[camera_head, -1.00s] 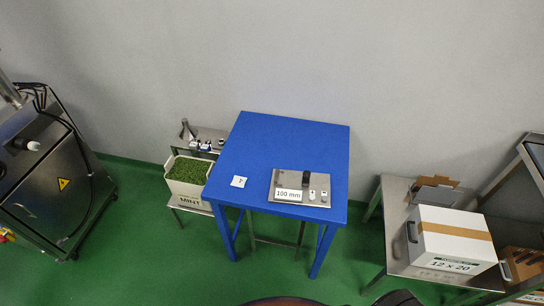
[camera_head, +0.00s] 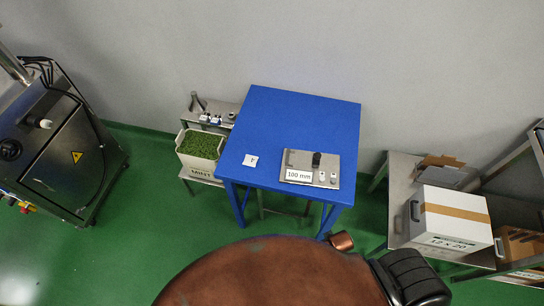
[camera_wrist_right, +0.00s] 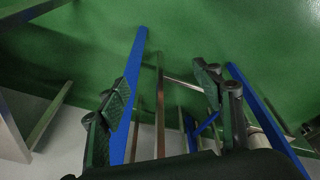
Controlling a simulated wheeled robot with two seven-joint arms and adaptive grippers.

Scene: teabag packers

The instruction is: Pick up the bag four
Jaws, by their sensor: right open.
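A small white square bag (camera_head: 251,160) with a dark mark lies flat on the left part of the blue table (camera_head: 290,115) in the head view. The mark is too small to read surely. My right gripper (camera_wrist_right: 165,88) shows in the right wrist view, with its two dark fingers apart and nothing between them. It points toward the green floor and the blue table legs, below the tabletop, apart from the bag. The bag does not show in that view. My left gripper is in neither view.
A metal plate (camera_head: 312,160) with a "100 mm" label and small parts sits right of the bag. A MINT bin (camera_head: 200,172) of green leaves stands left of the table. A white box (camera_head: 452,215) is on a steel table at right. A dark machine (camera_head: 62,150) stands at left.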

